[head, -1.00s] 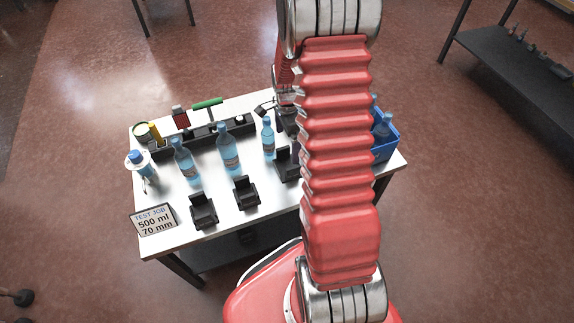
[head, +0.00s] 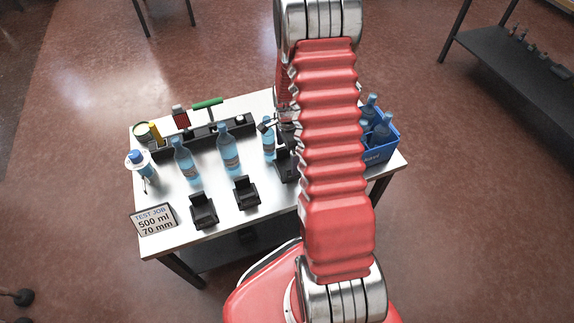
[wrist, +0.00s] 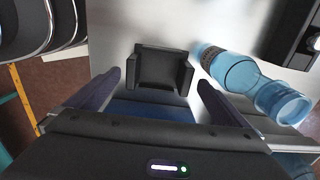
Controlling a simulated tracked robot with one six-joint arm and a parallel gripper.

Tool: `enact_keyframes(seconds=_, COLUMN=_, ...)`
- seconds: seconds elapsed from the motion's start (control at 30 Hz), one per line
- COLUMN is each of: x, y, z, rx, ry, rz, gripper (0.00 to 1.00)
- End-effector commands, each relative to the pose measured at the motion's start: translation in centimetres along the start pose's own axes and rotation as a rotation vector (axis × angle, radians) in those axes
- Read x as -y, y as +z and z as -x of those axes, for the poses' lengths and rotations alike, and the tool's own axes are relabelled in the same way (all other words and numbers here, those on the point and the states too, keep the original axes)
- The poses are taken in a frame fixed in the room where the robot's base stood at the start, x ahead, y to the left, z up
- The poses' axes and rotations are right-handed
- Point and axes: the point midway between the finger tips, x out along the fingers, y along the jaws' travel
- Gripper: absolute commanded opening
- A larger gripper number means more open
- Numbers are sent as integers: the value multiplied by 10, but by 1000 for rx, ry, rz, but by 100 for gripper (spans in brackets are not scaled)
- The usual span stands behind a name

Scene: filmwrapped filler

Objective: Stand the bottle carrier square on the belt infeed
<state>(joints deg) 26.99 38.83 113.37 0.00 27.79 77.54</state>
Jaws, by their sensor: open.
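The bottle carrier appears to be the blue crate (head: 384,153) at the right end of the steel table, with blue bottles (head: 382,128) standing in it. My arm hides its left side. My gripper (wrist: 160,82) is open and empty in the wrist view, its two dark fingers apart with a black block beyond them. A blue strip (wrist: 150,109) shows between the fingers; I cannot tell what it is. In the head view the gripper is mostly hidden behind my arm, near the third table bottle (head: 268,150) and left of the crate. I cannot make out a belt infeed.
Two more blue bottles (head: 187,160) (head: 228,150) stand on the table (head: 185,222). Black blocks (head: 203,211) (head: 245,192) sit in front. A black rack (head: 205,137) runs behind, and a sign (head: 153,220) stands front left. A bottle (wrist: 245,75) is close right of my gripper.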

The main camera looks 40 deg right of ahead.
Motion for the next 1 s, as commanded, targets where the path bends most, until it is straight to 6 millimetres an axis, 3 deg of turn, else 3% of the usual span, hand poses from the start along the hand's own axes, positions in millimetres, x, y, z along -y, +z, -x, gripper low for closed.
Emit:
enact_keyframes(seconds=0.4, x=-1, y=-1, z=-43, rx=0, ry=1, rz=0, gripper=100)
enact_keyframes(seconds=1.0, x=-1, y=-1, z=-45, rx=0, ry=0, rz=-1, gripper=99)
